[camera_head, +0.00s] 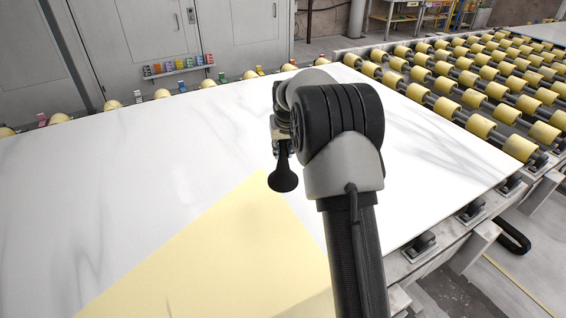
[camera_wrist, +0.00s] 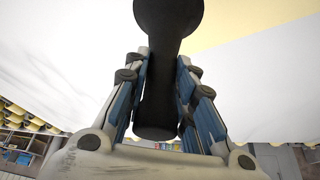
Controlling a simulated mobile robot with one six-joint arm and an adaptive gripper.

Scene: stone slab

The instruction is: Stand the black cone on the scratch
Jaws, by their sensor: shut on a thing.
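The black cone (camera_head: 283,179) hangs below my gripper (camera_head: 281,143) in the head view, with its wide round end down and its narrow part up between the fingers. It looks upright and above the white slab (camera_head: 150,190); the exact gap under it is hard to tell. In the wrist view, the blue-padded fingers of my gripper (camera_wrist: 163,70) are on both sides of the cone's narrow neck (camera_wrist: 160,85), shut on it. I cannot pick out the scratch among the slab's faint grey veins; my arm hides part of the slab.
A pale yellow area (camera_head: 225,250) covers the slab's near middle. Yellow rollers (camera_head: 470,85) lie beyond the slab at the right. Small coloured items (camera_head: 180,66) sit on a shelf at the grey cabinets (camera_head: 145,35). The slab's left part is clear.

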